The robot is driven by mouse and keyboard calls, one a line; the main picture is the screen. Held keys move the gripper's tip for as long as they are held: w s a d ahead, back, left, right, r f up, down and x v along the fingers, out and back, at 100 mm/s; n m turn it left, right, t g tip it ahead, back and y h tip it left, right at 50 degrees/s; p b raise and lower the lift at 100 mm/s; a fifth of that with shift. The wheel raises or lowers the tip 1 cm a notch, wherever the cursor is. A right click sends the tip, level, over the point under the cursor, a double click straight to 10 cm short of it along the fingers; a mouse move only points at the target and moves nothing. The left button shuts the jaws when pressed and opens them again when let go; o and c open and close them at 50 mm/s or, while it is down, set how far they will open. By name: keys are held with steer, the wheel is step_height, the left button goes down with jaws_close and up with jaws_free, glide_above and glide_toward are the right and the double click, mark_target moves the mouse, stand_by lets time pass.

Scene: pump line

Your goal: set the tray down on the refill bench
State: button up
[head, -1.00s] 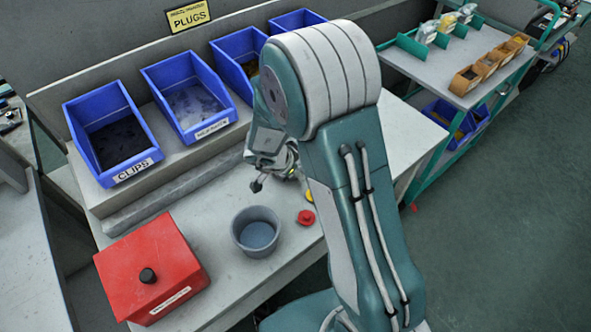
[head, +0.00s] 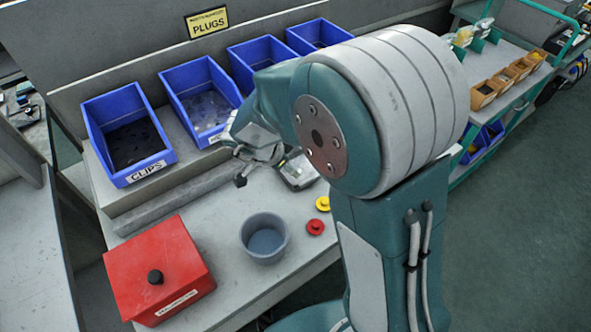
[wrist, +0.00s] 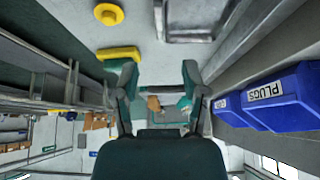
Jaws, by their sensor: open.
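A shallow grey tray (head: 300,172) rests on the light grey bench top (head: 215,222), just right of my gripper and partly hidden by my arm. Its rim and part of its inside also show at the top of the wrist view (wrist: 196,34). My gripper (head: 246,170) is above the bench, in front of the blue bins. In the wrist view its two fingers (wrist: 157,82) are spread wide with nothing between them. The tray is apart from the fingers. Whether this is the refill bench cannot be read.
A red box (head: 158,268) and a grey bucket (head: 263,237) stand at the bench front. Red (head: 315,227) and yellow (head: 323,203) knobs lie beside the bucket. Blue bins (head: 128,135) line the raised back shelf. A green-framed cart (head: 505,70) stands at right.

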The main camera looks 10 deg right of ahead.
steer(key=w+r+n+t+y, duration=0.2)
steer(key=w+r+t, duration=0.4)
steer(key=r, duration=0.5)
steer(key=s+a+r+n+t+y, duration=0.1)
steer(key=s+r+n+t+y, duration=0.1)
steer(key=r+n+y, duration=0.15)
steer(key=s+a+r+n+t+y, duration=0.1)
steer(key=a+r+n+t+y, duration=0.1)
steer(key=r, duration=0.3)
steer(key=s+d+f+n+g+h, duration=0.1)
steer(key=s+d+n+g, duration=0.2)
steer(key=s, duration=0.8)
steer(key=s+d+f+n+g+h, duration=0.1)
steer(key=s+d+n+g, duration=0.2)
steer(key=s, duration=0.8)
steer(key=d, duration=0.2)
steer(key=shift+d+f+g, duration=0.3)
steer(key=shift+d+g, duration=0.1)
steer(key=shift+w, duration=0.1)
